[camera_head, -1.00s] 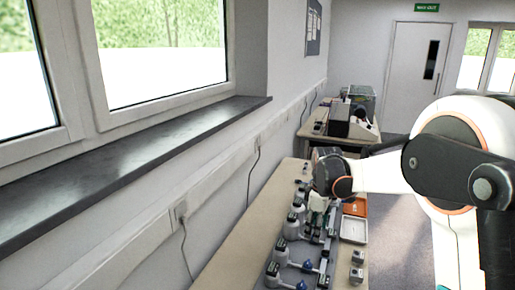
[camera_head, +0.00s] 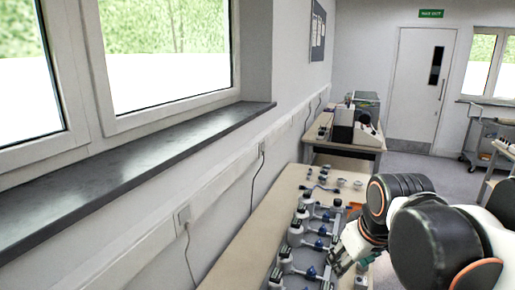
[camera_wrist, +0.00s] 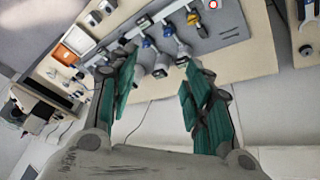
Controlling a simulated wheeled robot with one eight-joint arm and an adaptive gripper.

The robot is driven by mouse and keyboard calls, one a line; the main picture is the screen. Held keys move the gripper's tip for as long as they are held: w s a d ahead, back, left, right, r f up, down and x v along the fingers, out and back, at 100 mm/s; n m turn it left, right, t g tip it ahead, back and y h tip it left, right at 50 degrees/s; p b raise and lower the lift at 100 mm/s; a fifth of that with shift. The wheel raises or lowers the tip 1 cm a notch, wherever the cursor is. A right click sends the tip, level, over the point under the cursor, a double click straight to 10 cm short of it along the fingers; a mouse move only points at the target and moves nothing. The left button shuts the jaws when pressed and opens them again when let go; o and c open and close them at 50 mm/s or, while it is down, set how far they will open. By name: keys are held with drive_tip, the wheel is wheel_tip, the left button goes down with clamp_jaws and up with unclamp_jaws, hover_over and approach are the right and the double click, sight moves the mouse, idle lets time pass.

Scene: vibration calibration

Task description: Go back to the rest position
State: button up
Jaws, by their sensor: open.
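My gripper (camera_wrist: 157,98) is open and empty in the wrist view, its green-padded fingers spread apart. Between and beyond the fingers, the calibration devices (camera_wrist: 163,50) with blue and yellow parts stand on a grey plate (camera_wrist: 228,25) on the table. In the head view my gripper (camera_head: 340,262) hangs at the right side of the bench, near the row of devices (camera_head: 297,235). My arm covers the right part of the bench there, so some of it is hidden.
The wooden bench (camera_head: 238,262) runs along the wall below the window sill (camera_head: 120,165). An orange tray (camera_wrist: 66,54) lies near the devices. A second table with machines (camera_head: 352,122) stands behind. Open floor lies toward the door (camera_head: 415,85).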

drive_tip(key=s+f+m+t, duration=0.2)
drive_tip(key=s+f+m, duration=0.1)
drive_tip(key=s, duration=0.6)
drive_tip(key=shift+s+m, duration=0.4)
idle(1.4)
